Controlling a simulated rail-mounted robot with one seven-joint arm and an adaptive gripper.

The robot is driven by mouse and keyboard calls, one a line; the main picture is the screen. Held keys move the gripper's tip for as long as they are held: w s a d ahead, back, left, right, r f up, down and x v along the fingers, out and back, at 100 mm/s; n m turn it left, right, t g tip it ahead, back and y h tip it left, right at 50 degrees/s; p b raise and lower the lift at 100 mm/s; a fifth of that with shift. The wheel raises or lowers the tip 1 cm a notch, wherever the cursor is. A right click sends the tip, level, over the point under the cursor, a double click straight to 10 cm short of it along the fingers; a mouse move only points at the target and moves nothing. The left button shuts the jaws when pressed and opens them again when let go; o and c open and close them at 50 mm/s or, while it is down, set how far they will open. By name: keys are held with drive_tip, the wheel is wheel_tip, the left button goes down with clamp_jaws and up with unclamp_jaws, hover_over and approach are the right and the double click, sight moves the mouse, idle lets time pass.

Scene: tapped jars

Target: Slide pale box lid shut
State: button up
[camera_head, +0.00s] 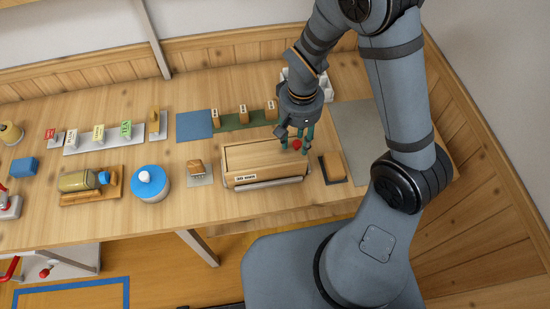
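The pale wooden box (262,181) stands near the front of the bench, with a small white label on its front face. Its flat pale lid (255,158) lies on top and appears to cover most of it; any gap at the right end is hard to make out. A small red knob (297,144) shows near the box's right end. My gripper (296,148) points down over that end, with its teal fingers apart, one on each side of the red knob. Contact between fingers and knob cannot be made out.
A brown block on a dark base (332,168) stands close right of the box. A small wooden block (195,167) and a blue-topped white jar (150,183) stand to the left. A green strip (245,119) with several tagged blocks lies behind. A grey mat (362,135) is clear.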

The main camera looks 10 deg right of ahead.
idle(0.4)
drive_tip(key=shift+r+p, duration=2.6)
drive_tip(key=shift+r, duration=0.9)
wheel_tip(320, 180, up, 12)
drive_tip(key=shift+f, duration=0.1)
wheel_tip(320, 180, down, 15)
drive_tip(key=shift+r+b, duration=0.2)
drive_tip(key=shift+b, duration=0.8)
drive_tip(key=shift+r, duration=0.1)
